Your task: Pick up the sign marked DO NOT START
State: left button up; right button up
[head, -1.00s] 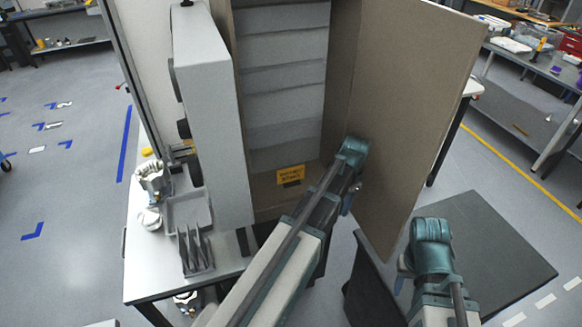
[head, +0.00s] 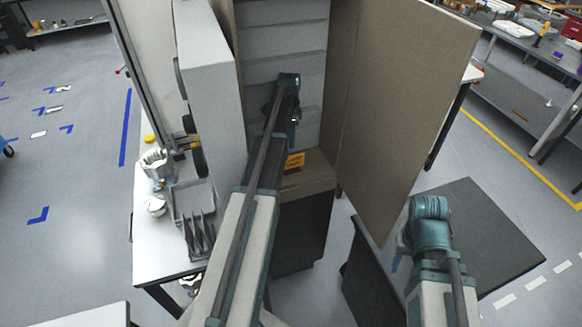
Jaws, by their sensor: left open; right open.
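An orange-yellow sign (head: 295,161) with dark lettering too small to read lies at the front of the brown cabinet floor. My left arm hides part of it. My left gripper (head: 293,126) is open, inside the cabinet opening just above and behind the sign, apart from it. Its fingers are small and mostly hidden by the wrist.
The tall cabinet's brown door (head: 405,100) stands open at the right. A white table (head: 155,258) at the left bears a grey tray (head: 188,196), a dark slotted rack (head: 197,240) and metal housings (head: 157,164).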

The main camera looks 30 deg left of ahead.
pick_arm(q)
jog(key=b, duration=0.6)
send_over(292, 168)
jog(key=a, duration=0.1)
jog(key=f, duration=0.7)
jog(key=shift+w+f, duration=0.1)
jog(key=shift+w, duration=0.1)
jog(key=f+b, duration=0.2)
jog(key=d+f+b, duration=0.1)
jog(key=f+b, duration=0.1)
jog(key=shift+f, duration=0.1)
jog(key=shift+a+f+b, duration=0.1)
jog(key=shift+f+b, duration=0.35)
jog(key=shift+b, duration=0.2)
jog(key=shift+f, duration=0.15)
grip_shut()
